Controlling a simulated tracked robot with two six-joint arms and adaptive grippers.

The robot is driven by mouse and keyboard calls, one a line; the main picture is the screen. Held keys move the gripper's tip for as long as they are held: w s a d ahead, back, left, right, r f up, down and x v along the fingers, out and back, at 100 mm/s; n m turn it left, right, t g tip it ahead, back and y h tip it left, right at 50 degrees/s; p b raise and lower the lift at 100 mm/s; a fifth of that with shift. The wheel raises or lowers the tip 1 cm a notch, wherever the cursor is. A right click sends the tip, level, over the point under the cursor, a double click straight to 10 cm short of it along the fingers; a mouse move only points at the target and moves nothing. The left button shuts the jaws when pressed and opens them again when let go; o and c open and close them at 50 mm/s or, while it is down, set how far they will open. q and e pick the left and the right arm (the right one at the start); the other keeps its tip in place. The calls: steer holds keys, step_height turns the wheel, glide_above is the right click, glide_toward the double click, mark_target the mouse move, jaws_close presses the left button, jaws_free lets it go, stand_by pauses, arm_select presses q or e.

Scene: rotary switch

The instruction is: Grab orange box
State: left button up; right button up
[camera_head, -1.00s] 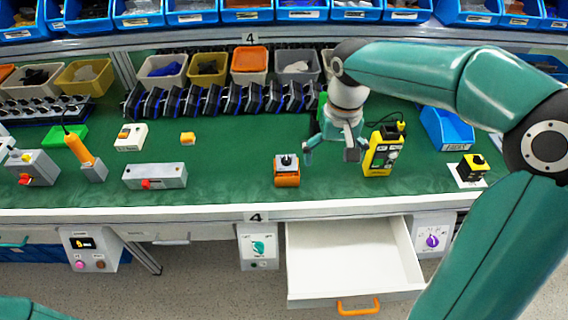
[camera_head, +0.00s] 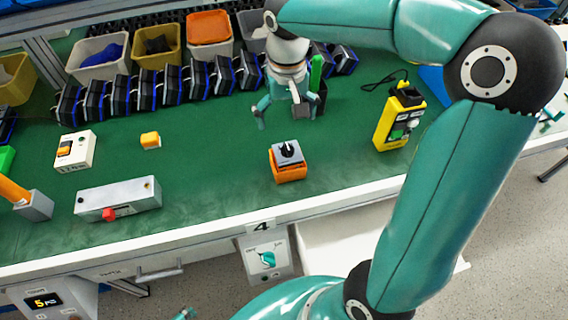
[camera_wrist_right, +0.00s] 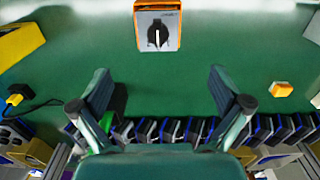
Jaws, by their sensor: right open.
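The orange box (camera_head: 288,168) is a small block with an orange body and a grey top carrying a black rotary knob. It stands on the green bench near its front edge. In the right wrist view the box (camera_wrist_right: 158,30) shows at the top centre, beyond the fingertips. My right gripper (camera_head: 282,115) is open and empty, behind the box in the head view and apart from it. My left gripper is not clearly in view.
A yellow device (camera_head: 398,118) with a cable stands right of the box. A grey box with a red switch (camera_head: 118,198), a white switch box (camera_head: 76,151) and a small yellow block (camera_head: 150,140) are to the left. Several black units and bins (camera_head: 210,38) line the back.

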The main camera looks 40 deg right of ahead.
mark_target(289, 146)
steer(key=f, duration=1)
steer(key=shift+s+d+f+b, duration=0.1)
steer(key=shift+s+d+b, duration=0.1)
steer(key=shift+s+b, duration=0.15)
steer(key=shift+w+a+f, duration=0.1)
steer(key=shift+a+f, duration=0.05)
steer(key=shift+f, duration=2.55)
steer(key=c, duration=1)
steer(key=shift+r, duration=0.15)
